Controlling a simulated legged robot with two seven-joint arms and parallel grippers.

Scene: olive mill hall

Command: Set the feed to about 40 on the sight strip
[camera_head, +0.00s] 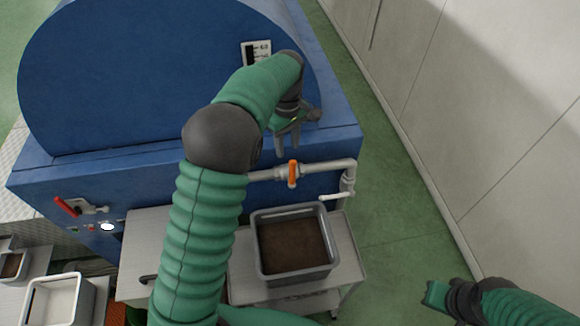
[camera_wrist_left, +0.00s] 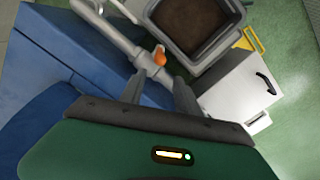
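The sight strip (camera_head: 256,52) is a small white plate with dark marks on the blue drum's face, partly covered by my left arm; its reading is too small to tell. An orange valve handle (camera_head: 293,173) stands on the grey pipe (camera_head: 325,167) along the machine's front. It also shows in the left wrist view (camera_wrist_left: 160,58). My left gripper (camera_head: 288,149) is just above the handle, its fingers apart and empty. In the left wrist view its fingers (camera_wrist_left: 160,92) point toward the handle without clear contact. My right gripper (camera_head: 437,296) is at the lower right; its fingers are unclear.
A grey bin (camera_head: 328,270) with brown contents stands on a metal cart (camera_head: 350,265) below the pipe outlet. A red lever (camera_head: 67,207) and buttons are on the machine's left front. A white bin (camera_head: 33,303) stands lower left.

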